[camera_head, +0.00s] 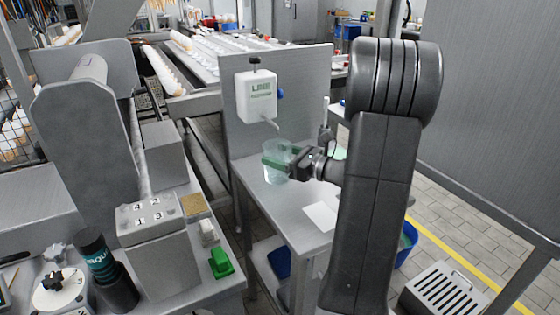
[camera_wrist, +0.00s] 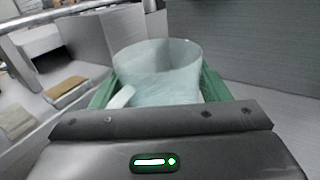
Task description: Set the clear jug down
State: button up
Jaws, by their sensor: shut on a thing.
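The clear jug (camera_head: 277,172) is upright at the end of my arm, in front of the white dispenser on the grey side table (camera_head: 262,199). It looks close to the table surface, but I cannot tell whether its base touches. My gripper (camera_head: 279,160) is shut on the jug, with a green finger across its side. In the wrist view the jug (camera_wrist: 158,66) stands between the two green fingers of my gripper (camera_wrist: 158,92), its round rim open towards the top. Its lower part is hidden there by the gripper body.
A white dispenser (camera_head: 256,97) hangs on the table's back panel, its spout above the jug. A white sheet (camera_head: 320,215) lies on the table near my arm. A grey machine bench with a numbered box (camera_head: 150,220) and a green block (camera_head: 221,262) stands to the left.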

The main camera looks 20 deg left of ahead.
jog(key=shift+f, duration=0.45)
jog(key=shift+f, duration=0.1)
jog(key=o, duration=1.3)
jog(key=shift+f, duration=0.1)
jog(key=shift+c, duration=0.2)
jog(key=shift+d+r, duration=0.2)
jog(key=shift+r, duration=0.05)
jog(key=d, duration=0.3)
jog(key=s+d+p, duration=0.1)
jog(key=d, duration=0.3)
jog(key=s+d, duration=0.1)
jog(key=d, duration=0.3)
jog(key=shift+d, duration=0.25)
